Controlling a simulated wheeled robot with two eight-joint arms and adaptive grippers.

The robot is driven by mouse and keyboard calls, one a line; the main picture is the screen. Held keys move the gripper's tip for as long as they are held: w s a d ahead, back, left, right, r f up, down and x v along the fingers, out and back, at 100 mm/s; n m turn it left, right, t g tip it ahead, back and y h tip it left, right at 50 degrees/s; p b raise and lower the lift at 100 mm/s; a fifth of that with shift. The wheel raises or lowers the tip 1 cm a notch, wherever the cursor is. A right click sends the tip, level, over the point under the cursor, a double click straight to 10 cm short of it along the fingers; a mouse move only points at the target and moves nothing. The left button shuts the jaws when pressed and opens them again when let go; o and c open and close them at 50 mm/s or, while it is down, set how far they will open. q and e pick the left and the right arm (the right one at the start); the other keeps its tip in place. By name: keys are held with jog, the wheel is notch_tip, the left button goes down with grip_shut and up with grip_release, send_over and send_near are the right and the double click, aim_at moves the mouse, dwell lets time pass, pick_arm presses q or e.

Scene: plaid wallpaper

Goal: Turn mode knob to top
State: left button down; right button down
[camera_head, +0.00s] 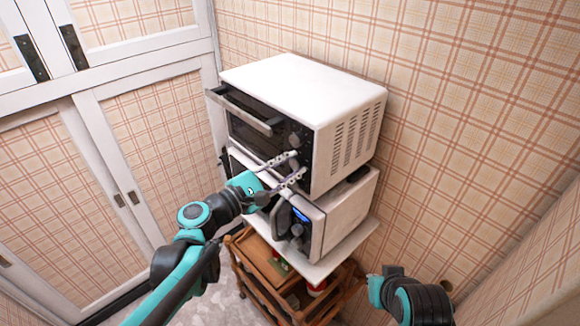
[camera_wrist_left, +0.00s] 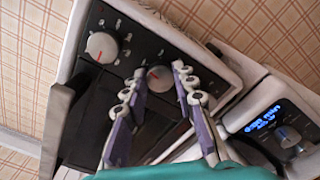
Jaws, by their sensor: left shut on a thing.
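The white toaster oven (camera_head: 292,82) has a dark control panel facing left. In the left wrist view, the panel (camera_wrist_left: 120,28) carries a round knob (camera_wrist_left: 101,47) with a red mark, free of my gripper. A second knob (camera_wrist_left: 159,78), also with a red mark, sits between the fingertips of my left gripper (camera_wrist_left: 160,73). The left gripper (camera_head: 296,164) is at the oven's lower panel in the head view, shut on that knob, which its fingers largely hide there. I cannot read which knob is labelled mode. My right gripper (camera_head: 375,290) is low at the right, away from the oven; its fingers do not show clearly.
A white microwave (camera_head: 345,212) with a lit blue display (camera_wrist_left: 262,118) and its own knob stands directly below the oven. The oven's door handle (camera_head: 240,112) juts out at the left. Plaid wall is close behind.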

pick_arm(q)
jog(key=m, duration=0.4)
jog(key=shift+m, duration=0.3)
jog(key=m, duration=0.4)
jog(key=shift+m, duration=0.4)
jog(key=c, duration=1.2)
grip_release()
jog(key=v, duration=1.2)
